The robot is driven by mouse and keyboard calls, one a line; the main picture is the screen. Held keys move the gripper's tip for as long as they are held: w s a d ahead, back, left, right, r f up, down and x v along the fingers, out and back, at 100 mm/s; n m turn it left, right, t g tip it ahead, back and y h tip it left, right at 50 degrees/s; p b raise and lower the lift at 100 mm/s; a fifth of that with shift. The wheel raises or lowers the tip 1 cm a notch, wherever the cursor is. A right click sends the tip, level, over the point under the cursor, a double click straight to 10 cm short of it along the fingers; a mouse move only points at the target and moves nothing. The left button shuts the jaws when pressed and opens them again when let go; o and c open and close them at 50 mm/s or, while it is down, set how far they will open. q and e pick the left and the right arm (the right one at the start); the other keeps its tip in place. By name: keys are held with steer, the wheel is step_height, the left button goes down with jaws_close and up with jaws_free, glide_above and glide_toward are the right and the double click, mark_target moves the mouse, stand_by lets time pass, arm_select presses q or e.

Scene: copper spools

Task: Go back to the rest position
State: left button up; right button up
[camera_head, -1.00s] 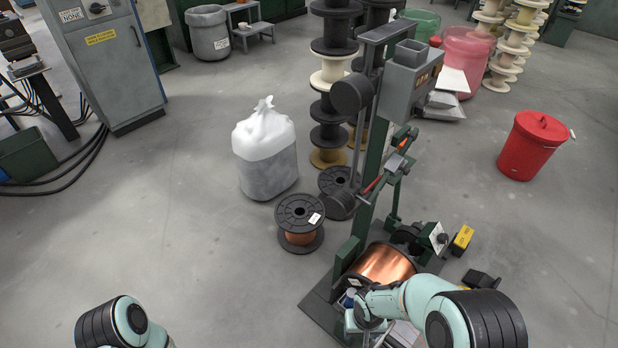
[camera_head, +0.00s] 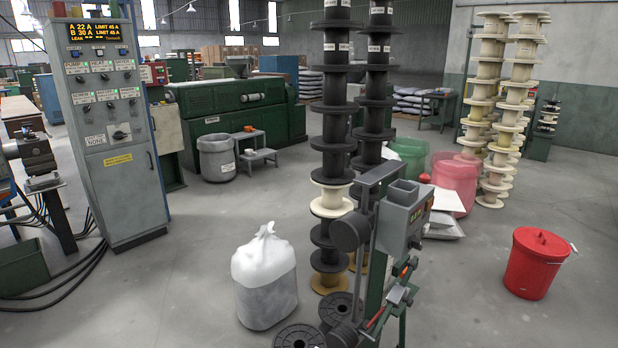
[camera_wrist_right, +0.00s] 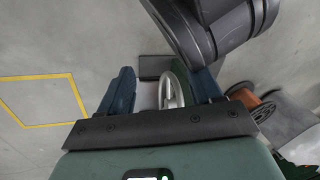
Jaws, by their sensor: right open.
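My right gripper (camera_wrist_right: 165,90) shows in the right wrist view with its two dark blue fingers spread wide apart. Nothing is held between them. A grey rounded metal part (camera_wrist_right: 173,88) appears in the gap, beyond the fingers; I cannot tell what it is. A spool with copper wire (camera_wrist_right: 245,98) lies to the right of the fingers, apart from them. In the head view neither gripper nor arm shows. The winding machine (camera_head: 405,215) stands at the bottom centre, its lower part cut off by the frame edge.
A white sack (camera_head: 265,280) and a black spool (camera_head: 299,338) stand left of the machine. Tall spool stacks (camera_head: 335,100) rise behind it. A red bin (camera_head: 538,262) stands at the right. A grey control cabinet (camera_head: 115,150) stands at the left.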

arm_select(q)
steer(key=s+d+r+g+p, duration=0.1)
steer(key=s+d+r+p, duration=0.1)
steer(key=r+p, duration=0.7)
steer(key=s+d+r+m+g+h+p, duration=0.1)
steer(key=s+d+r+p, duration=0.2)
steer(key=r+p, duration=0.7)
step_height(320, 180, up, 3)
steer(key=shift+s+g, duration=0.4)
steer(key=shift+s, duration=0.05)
arm_select(e)
steer(key=s+a+r+g, duration=0.1)
steer(key=s+a+r, duration=0.1)
steer(key=r, duration=0.9)
steer(key=s+a+r+n+g+y, duration=0.1)
steer(key=s+a+r, duration=0.2)
steer(key=r, duration=0.8)
steer(key=shift+s+g, duration=0.4)
steer(key=shift+s, duration=0.1)
steer(key=shift+a, duration=0.1)
